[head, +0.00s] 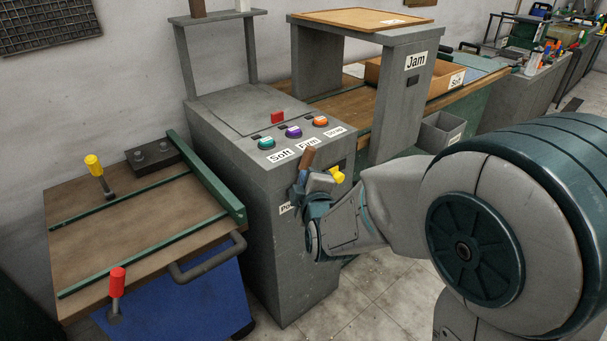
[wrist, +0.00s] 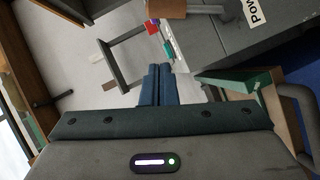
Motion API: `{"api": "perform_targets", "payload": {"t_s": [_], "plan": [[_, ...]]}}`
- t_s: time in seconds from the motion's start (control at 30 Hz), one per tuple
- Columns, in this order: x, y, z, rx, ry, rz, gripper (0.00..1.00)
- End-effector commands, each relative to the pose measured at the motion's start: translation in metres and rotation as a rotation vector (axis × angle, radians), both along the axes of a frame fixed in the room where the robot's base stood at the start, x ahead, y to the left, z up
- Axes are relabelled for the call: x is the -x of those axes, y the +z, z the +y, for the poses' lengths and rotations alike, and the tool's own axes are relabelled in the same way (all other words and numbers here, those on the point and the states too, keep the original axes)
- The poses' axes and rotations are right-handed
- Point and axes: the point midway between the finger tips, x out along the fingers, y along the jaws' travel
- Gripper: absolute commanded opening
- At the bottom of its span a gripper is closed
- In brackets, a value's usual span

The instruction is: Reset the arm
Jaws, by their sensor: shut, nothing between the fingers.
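My gripper (head: 303,180) is in front of the grey machine cabinet (head: 292,245), with my arm reaching in from the right in the head view. In the wrist view its two blue fingers (wrist: 158,68) are together, with nothing held. A brown handle (head: 308,158) shows just above the fingers in the head view; a brown handle also shows at the top of the wrist view (wrist: 225,12), beside a partly cut-off label. A yellow knob (head: 337,174) shows right of the gripper; whether it touches the gripper I cannot tell. The gripper partly hides a label on the cabinet front.
The cabinet top carries teal, purple and orange buttons (head: 293,132) and a red block (head: 277,117). At left is a wooden cart (head: 140,215) with green rails, yellow and red handles and a grey bar (head: 208,262). A grey "Jam" arch (head: 398,105) stands behind. Tiled floor shows below.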

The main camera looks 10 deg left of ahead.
Motion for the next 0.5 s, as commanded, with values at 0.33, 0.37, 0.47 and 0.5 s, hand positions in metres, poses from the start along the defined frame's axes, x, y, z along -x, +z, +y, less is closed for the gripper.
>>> {"api": "perform_targets", "payload": {"t_s": [0.33, 0.37, 0.47, 0.5], "plan": [[0.002, 0.001, -0.001, 0.000, 0.000, 0.000, 0.00], [0.002, 0.001, -0.001, -0.002, -0.001, 0.001, 0.00], [0.001, 0.004, -0.007, -0.021, -0.010, 0.030, 0.00], [0.002, 0.006, -0.012, -0.039, -0.018, 0.058, 0.00]]}}
